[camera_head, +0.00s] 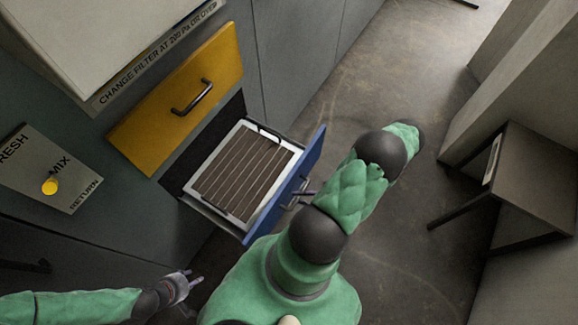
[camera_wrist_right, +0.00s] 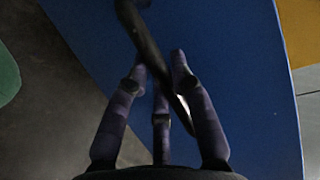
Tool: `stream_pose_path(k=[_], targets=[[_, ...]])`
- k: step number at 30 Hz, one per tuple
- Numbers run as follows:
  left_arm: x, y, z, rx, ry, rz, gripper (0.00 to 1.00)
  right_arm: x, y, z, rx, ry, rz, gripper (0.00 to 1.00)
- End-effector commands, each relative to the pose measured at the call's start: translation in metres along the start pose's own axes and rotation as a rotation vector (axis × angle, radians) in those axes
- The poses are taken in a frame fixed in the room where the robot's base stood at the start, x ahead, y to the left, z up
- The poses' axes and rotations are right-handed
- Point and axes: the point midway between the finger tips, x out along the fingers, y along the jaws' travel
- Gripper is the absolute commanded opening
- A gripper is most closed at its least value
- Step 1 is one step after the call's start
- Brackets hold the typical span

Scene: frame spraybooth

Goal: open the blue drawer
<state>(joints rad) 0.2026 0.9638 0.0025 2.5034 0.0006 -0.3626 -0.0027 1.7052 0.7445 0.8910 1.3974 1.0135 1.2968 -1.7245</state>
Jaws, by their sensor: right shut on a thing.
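The blue drawer (camera_head: 311,157) stands pulled out from the cabinet, below a yellow drawer front. A pleated filter in a pale frame (camera_head: 243,170) lies in it. My right gripper (camera_head: 299,194) is at the outer face of the blue front, partly hidden by my own arm. In the right wrist view, my right gripper (camera_wrist_right: 160,85) is shut on the dark bar handle (camera_wrist_right: 148,45), with the blue front (camera_wrist_right: 235,80) behind it. My left gripper (camera_head: 193,277) is open and empty at the lower left, away from the drawer.
The yellow drawer (camera_head: 183,105) with a black handle is shut above the blue one. A dark table (camera_head: 535,175) stands at the right. The floor (camera_head: 390,225) between is clear.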

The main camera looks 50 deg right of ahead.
Motion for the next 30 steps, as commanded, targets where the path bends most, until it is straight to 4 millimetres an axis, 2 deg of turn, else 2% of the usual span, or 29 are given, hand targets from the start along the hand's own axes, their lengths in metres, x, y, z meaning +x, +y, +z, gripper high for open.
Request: stream_pose_path(k=[7,21,22,24,30], targets=[[0.001,0.000,0.000,0.000,0.000,0.000,0.40,-0.014,0.004,0.006,0.001,-0.001,0.001,0.00],[0.001,-0.001,0.000,0.000,0.000,0.000,0.40,-0.017,0.004,0.007,0.000,-0.001,0.002,0.00],[0.001,-0.001,0.000,0.000,0.000,0.000,0.40,-0.017,0.004,0.007,0.000,-0.001,0.002,0.32],[0.001,-0.001,0.000,0.000,0.000,0.000,0.40,-0.017,0.004,0.007,0.000,-0.001,0.001,0.49],[0.001,-0.001,0.000,0.000,0.000,0.000,0.40,-0.017,0.004,0.007,-0.001,0.000,0.001,0.49]])
